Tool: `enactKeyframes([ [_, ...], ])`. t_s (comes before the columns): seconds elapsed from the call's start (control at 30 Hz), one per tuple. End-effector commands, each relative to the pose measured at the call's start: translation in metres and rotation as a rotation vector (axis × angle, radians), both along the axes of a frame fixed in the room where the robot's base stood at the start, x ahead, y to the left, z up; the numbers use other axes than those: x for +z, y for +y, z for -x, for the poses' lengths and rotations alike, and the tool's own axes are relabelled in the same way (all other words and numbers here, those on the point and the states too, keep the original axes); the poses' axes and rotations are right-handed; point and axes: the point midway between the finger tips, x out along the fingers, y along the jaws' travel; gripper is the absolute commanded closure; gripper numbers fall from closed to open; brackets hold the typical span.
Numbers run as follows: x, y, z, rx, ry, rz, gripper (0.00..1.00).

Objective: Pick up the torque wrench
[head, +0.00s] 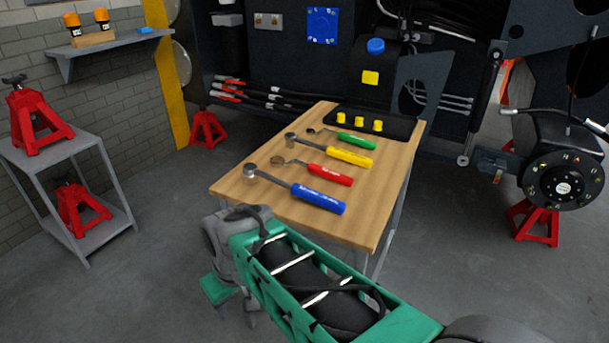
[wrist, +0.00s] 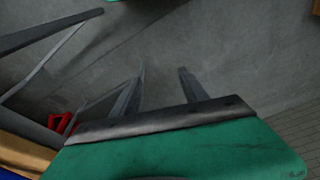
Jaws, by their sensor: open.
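Several long-handled tools lie side by side on the wooden workbench (head: 375,225): a blue-handled one (head: 318,199) nearest, then a red-handled one (head: 330,175), a yellow-handled one (head: 350,158) and a green-handled one (head: 357,141). The blue and yellow ones have thick round heads at the left. Their labels are too small to read, so I cannot tell which is the torque wrench. My gripper (wrist: 162,74) is open and empty over the grey floor. In the head view it hangs low, left of and below the bench's near edge, partly hidden by my green arm.
A black tray (head: 390,128) with yellow pieces stands at the bench's far end. A grey cart (head: 100,235) with red jack stands (head: 38,125) is at the left. The dark chassis (head: 290,60) rises behind the bench. A wheel hub (head: 562,187) is at the right.

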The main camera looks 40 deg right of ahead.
Motion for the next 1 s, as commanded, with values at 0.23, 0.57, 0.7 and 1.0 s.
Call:
enactKeyframes([
  [0.23,0.137,-0.161,-0.078,0.166,-0.058,-0.053,0.48],
  [0.57,0.159,-0.308,-0.061,0.319,-0.189,-0.038,0.48],
  [0.7,0.139,-0.305,-0.068,0.327,-0.191,-0.036,0.48],
  [1.0,0.095,-0.291,-0.084,0.324,-0.191,-0.034,0.48],
])
